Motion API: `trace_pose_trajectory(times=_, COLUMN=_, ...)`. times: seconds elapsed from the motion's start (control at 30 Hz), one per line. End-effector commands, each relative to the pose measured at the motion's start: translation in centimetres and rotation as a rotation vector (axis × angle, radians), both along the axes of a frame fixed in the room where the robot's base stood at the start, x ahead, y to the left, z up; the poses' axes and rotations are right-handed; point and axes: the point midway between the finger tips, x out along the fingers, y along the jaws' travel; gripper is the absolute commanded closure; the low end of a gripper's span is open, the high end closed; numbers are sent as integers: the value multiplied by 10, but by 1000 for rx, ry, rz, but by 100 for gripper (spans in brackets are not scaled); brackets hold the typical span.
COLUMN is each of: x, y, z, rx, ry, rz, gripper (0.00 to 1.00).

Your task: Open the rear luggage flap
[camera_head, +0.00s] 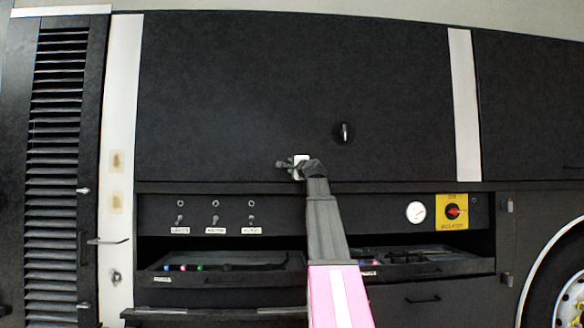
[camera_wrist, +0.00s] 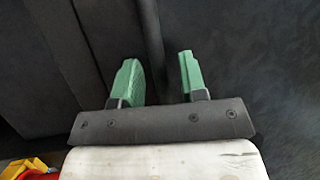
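A large black luggage flap (camera_head: 240,85) fills the upper middle of the head view and looks closed. It has a small dark handle or latch (camera_head: 344,132) with a bright edge, low and right of its middle. My gripper (camera_head: 284,165) is at the flap's lower edge, left of and below that latch. In the wrist view my gripper (camera_wrist: 160,75) is open, its two green fingers apart. A dark edge or strip (camera_wrist: 151,40) runs between the fingers with nothing clamped. Whether a finger touches it I cannot tell. No label on the flap is visible.
Below the flap is an open bay with toggle switches (camera_head: 216,219), a gauge (camera_head: 416,212), a yellow isolator with a red knob (camera_head: 453,211) and drawers (camera_head: 220,275). A louvred panel (camera_head: 60,150) is left, another black panel (camera_head: 530,100) right, a wheel (camera_head: 570,290) lower right.

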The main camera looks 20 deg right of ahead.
Motion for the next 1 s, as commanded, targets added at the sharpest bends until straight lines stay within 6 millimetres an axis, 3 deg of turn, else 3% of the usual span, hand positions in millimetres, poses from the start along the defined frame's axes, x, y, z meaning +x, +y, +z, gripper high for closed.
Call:
trace_pose_trajectory(times=0.1, x=9, y=1, z=2, rx=0, ry=0, rz=0, gripper=61)
trace_pose_trajectory(times=0.37, x=10, y=2, z=1, rx=0, ry=0, rz=0, gripper=61)
trace_pose_trajectory(times=0.47, x=10, y=2, z=1, rx=0, ry=0, rz=0, gripper=94)
trace_pose_trajectory(times=0.5, x=10, y=2, z=1, rx=0, ry=0, rz=0, gripper=100)
trace_pose_trajectory(times=0.77, x=4, y=3, z=1, rx=0, ry=0, rz=0, gripper=100)
trace_pose_trajectory(times=1.0, x=-34, y=14, z=3, rx=-1, ry=-1, rz=0, gripper=100)
